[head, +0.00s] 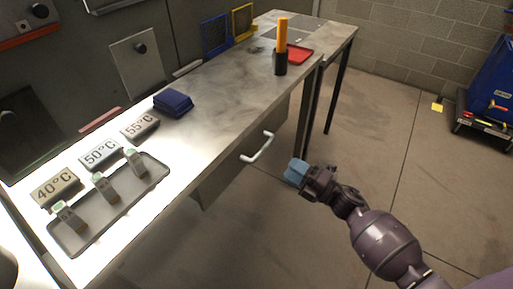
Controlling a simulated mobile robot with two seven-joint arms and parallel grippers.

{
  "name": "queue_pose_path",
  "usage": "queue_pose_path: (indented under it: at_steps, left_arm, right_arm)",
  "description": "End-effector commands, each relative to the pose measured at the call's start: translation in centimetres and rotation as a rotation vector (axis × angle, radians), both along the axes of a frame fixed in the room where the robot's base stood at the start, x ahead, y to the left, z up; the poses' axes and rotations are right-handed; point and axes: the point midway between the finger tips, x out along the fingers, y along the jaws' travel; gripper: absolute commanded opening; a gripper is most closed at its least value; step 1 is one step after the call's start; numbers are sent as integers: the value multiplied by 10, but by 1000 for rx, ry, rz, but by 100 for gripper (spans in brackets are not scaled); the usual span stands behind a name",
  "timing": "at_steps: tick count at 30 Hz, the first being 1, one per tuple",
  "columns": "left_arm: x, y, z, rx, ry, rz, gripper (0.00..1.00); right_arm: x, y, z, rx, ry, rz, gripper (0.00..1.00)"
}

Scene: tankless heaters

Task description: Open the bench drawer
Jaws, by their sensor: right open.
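The bench drawer (225,172) sits under the front edge of the metal bench (215,72). Its face looks flush with the bench and it appears shut. A white bar handle (259,147) stands out from the drawer's front. My right gripper (291,171), with light blue fingertips, is open and empty. In the picture it is just right of and a little below the handle, apart from it. My left gripper is not in view.
On the bench are a grey tray (140,192) with several small devices, temperature plates (55,187), a blue box (173,102), an orange-handled tool (281,40) and a red tray (299,54). A blue cart (490,85) stands far right. The floor (400,130) between is clear.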

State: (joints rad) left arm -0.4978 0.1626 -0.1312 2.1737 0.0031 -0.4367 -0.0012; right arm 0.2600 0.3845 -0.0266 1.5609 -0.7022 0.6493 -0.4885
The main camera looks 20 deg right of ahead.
Motion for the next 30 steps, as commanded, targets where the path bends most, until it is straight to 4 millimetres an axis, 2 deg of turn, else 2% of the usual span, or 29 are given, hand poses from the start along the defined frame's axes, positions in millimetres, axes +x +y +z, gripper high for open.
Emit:
queue_pose_path:
  at_steps: [7,15,21,30]
  left_arm:
    - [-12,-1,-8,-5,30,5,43]
    - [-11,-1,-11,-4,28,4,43]
    - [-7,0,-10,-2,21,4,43]
    - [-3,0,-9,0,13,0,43]
  right_arm:
    - [18,14,4,-5,-5,-2,42]
    - [55,42,12,-2,-3,-4,42]
    - [74,58,17,-3,-2,-4,42]
    - [83,65,20,-3,-2,-4,42]
